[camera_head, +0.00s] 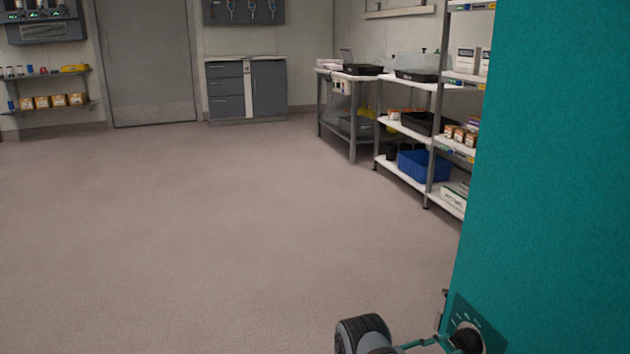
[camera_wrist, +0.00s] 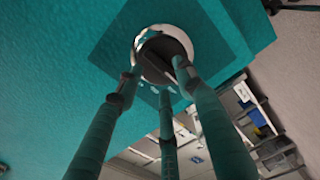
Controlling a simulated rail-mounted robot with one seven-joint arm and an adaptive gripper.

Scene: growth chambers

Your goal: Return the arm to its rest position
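My gripper (camera_head: 446,340) is at the bottom of the head view, beside a round dial (camera_head: 467,325) on a teal panel (camera_head: 550,150). In the wrist view, the long thin fingers of my gripper (camera_wrist: 160,82) reach toward a dark round knob (camera_wrist: 163,55) with a pale ring on the same teal panel (camera_wrist: 60,60). The fingertips overlap the knob's edge in the picture. I cannot tell whether they touch it or close on it. Part of my dark wrist shows at the bottom of the head view; the rest of my arm is out of view.
The teal panel fills the right side, close by. The floor (camera_head: 200,220) is clear at left and centre. A rack (camera_head: 432,150) with a blue crate (camera_head: 424,165) stands behind the panel's left edge. Grey cabinets (camera_head: 228,92) and a door (camera_head: 147,65) are at the back.

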